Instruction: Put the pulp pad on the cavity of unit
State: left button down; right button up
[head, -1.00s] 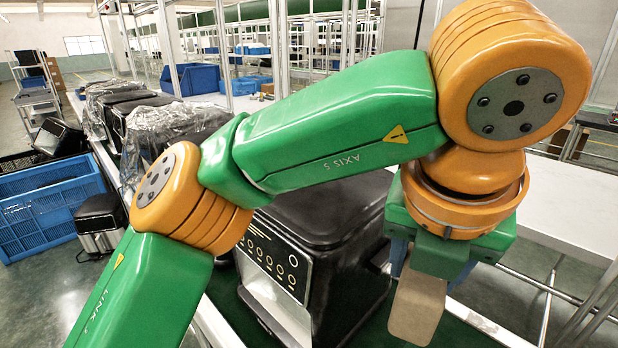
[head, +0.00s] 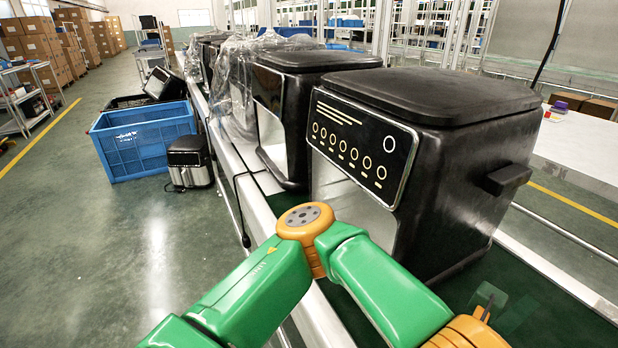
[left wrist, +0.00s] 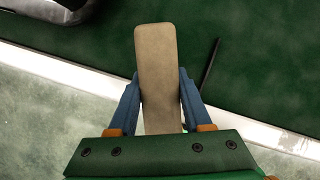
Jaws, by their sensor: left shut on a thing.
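The pulp pad (left wrist: 156,55) is a flat tan strip with rounded corners in the left wrist view. My left gripper (left wrist: 159,85) is shut on it, with one blue finger along each side and the far end sticking out beyond the fingertips. The pad and gripper are out of sight in the head view, past the lower right. The unit (head: 455,140) is a large black fryer with a round-icon panel, upright on the green conveyor. Its front cavity (head: 350,190) shows pale below the panel, partly hidden by my left arm. My right gripper is not in view.
A second black fryer (head: 290,95) stands behind the unit, with plastic-wrapped ones (head: 235,85) beyond. The conveyor's metal rail (head: 255,205) runs along the left. A blue crate (head: 140,140) and a small fryer (head: 188,160) are on the floor.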

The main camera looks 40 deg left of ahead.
pick_arm(q)
jog(key=shift+w, duration=0.2)
jog(key=w+p, duration=0.1)
jog(key=w, duration=1)
jog(key=w+a+p, duration=0.1)
jog(key=w, duration=0.5)
jog(key=shift+w+p, duration=0.1)
jog(key=shift+p, duration=0.25)
jog(key=shift+w+f, duration=0.15)
jog(key=shift+f, duration=0.1)
notch_tip(320, 180, down, 3)
jog(key=shift+r+p, duration=0.15)
jog(key=shift+p, duration=0.15)
jog(key=shift+f, duration=0.4)
jog(key=shift+c, duration=1.7)
grip_release()
